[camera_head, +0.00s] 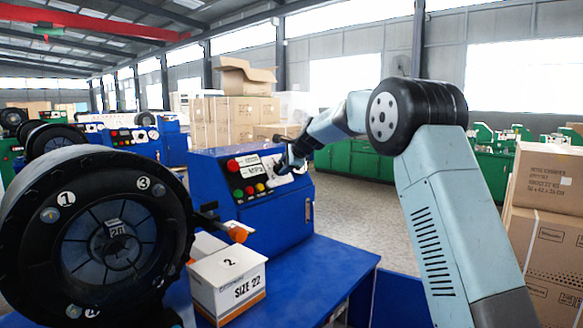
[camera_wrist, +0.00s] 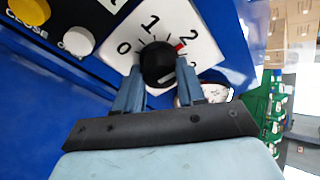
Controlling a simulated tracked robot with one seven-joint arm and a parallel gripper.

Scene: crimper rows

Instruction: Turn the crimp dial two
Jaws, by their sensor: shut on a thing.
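The crimp dial is a round black knob (camera_wrist: 157,62) on a white plate (camera_wrist: 120,62) printed with 0, 1, 2 and a partly covered number at the lower right. My gripper (camera_wrist: 158,76) is shut on the knob, one finger on each side. A small red mark shows beside the knob, just below the 2; whether it is the knob's pointer I cannot tell for sure. In the head view my gripper (camera_head: 287,165) is at the right of the blue control box's panel (camera_head: 252,178), and it hides most of the dial.
The wrist view shows yellow (camera_wrist: 30,11) and white (camera_wrist: 78,41) buttons left of the dial and a gauge (camera_wrist: 202,93) beyond the right finger. The large black crimper head (camera_head: 100,235) and a SIZE 22 box (camera_head: 228,284) stand left and in front. Stacked cartons (camera_head: 548,215) stand right.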

